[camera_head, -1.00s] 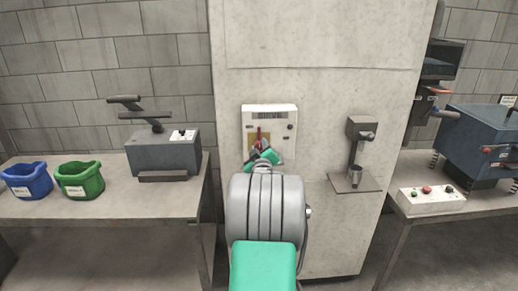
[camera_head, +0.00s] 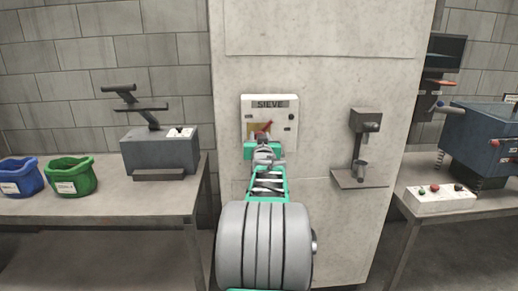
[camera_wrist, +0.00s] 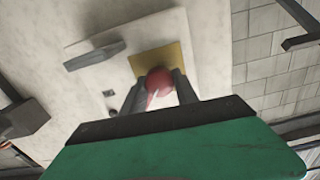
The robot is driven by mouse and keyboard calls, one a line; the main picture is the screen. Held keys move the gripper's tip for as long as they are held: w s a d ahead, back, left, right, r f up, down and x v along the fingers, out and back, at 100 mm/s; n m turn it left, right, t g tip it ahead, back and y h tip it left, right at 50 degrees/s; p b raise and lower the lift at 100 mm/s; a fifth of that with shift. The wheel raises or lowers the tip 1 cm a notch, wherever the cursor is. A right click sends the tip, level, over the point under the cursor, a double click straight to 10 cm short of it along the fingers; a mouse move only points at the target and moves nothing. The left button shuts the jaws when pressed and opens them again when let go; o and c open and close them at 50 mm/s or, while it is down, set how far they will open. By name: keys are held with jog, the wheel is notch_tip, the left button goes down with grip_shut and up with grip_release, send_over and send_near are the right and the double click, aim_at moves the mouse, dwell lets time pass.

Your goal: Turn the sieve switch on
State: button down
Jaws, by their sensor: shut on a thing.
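The sieve switch panel (camera_head: 284,107) is a pale box labelled SIEVE on the concrete column, with a yellow plate and a red lever (camera_head: 266,127). In the head view the lever tilts up to the right. In the wrist view the red knob (camera_wrist: 159,81) sits between the two dark fingers, in front of the yellow plate (camera_wrist: 149,60). My gripper (camera_wrist: 160,88) is shut on the lever. In the head view my gripper (camera_head: 263,142) is at the lower part of the panel, and its wrist hides the panel's lower edge.
A left table holds blue (camera_head: 20,178) and green (camera_head: 72,175) bins and a grey machine (camera_head: 160,152). A button box (camera_head: 440,198) lies on the right table.

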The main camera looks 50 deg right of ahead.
jog(key=m+b, duration=0.4)
jog(key=shift+m, duration=0.3)
jog(key=shift+s+d+r+m+b, duration=0.1)
jog(key=shift+m+b, duration=0.65)
jog(key=shift+m, duration=0.5)
jog(key=shift+r+m+b, duration=0.1)
jog(key=shift+m+b, duration=0.6)
jog(key=shift+m, duration=0.55)
jog(key=c, duration=1.4)
grip_release()
jog(key=o, duration=0.5)
jog(key=shift+f, duration=0.2)
jog(key=shift+c, duration=0.2)
jog(key=v, duration=0.7)
jog(key=shift+s+a+b, duration=0.25)
jog(key=shift+a+b, duration=0.05)
jog(key=shift+b, duration=0.05)
